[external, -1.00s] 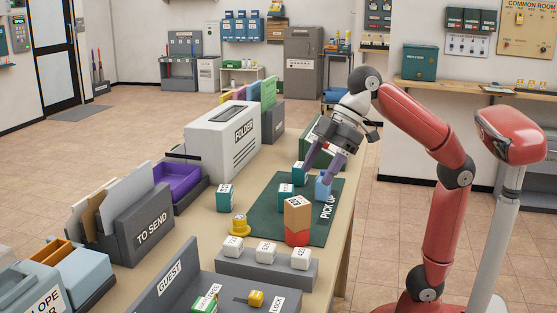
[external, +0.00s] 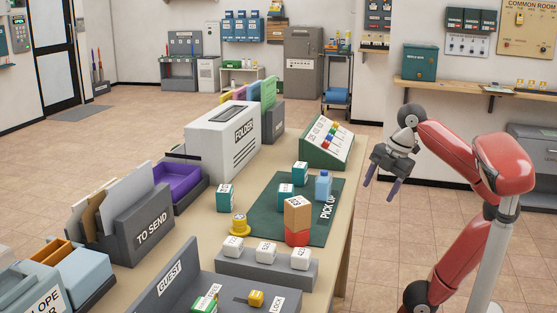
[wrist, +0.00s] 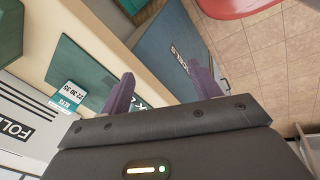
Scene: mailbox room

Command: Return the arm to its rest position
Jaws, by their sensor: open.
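My gripper (external: 383,188) is open and empty in the external view. It hangs in the air to the right of the table (external: 342,245), its purple fingers pointing down and apart. In the wrist view the two fingers of my gripper (wrist: 160,88) stand wide apart with nothing between them. My arm is folded back toward my base, with the elbow bent near the red head part.
A grey folder machine (external: 222,140) stands behind. The floor right of the table is clear.

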